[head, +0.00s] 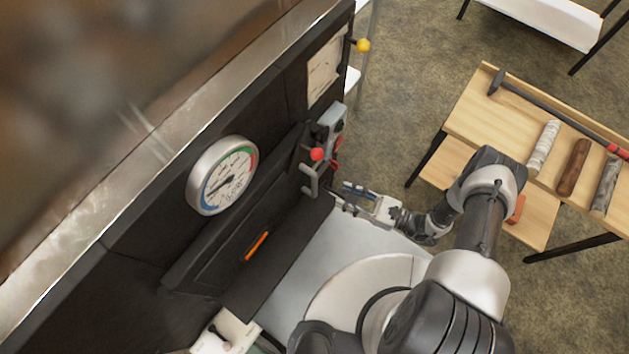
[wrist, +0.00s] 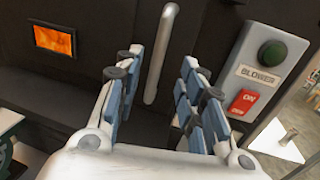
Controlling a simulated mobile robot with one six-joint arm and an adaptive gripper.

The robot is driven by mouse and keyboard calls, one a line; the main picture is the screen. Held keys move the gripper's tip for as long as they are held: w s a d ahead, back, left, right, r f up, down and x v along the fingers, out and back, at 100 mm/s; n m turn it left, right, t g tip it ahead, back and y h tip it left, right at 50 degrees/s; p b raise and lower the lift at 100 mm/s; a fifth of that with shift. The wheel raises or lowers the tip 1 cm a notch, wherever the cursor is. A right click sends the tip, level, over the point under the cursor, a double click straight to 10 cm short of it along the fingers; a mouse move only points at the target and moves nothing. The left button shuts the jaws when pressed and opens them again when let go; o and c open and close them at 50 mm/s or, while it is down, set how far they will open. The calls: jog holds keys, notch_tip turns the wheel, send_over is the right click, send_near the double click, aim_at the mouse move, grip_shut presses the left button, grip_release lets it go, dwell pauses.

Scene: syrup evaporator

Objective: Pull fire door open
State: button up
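The dark fire door (head: 225,255) is on the black evaporator front and looks shut. Its small window glows orange (head: 256,246) and also shows in the wrist view (wrist: 54,40). The grey bar door handle (head: 310,181) is at the door's right side. My gripper (head: 341,193) is open and empty, just right of the handle. In the wrist view the handle (wrist: 161,55) stands nearly upright ahead of the gap between my two fingers, with no contact visible. The handle's lower end is near the fingers.
A grey blower box (wrist: 264,72) with a green button and red switch is right of the handle. A round gauge (head: 222,177) is above the door. A wooden bench (head: 480,115) with logs and a long-handled tool stands right. Carpeted floor lies between.

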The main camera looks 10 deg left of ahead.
aim_at(314, 183)
jog(key=a, duration=0.3)
jog(key=w+a, duration=0.1)
jog(key=a, duration=0.3)
jog(key=w+a, duration=0.1)
jog(key=a, duration=0.3)
jog(key=shift+w+b, duration=0.1)
jog(key=shift+b, duration=0.25)
jog(key=shift+c, duration=0.2)
grip_shut()
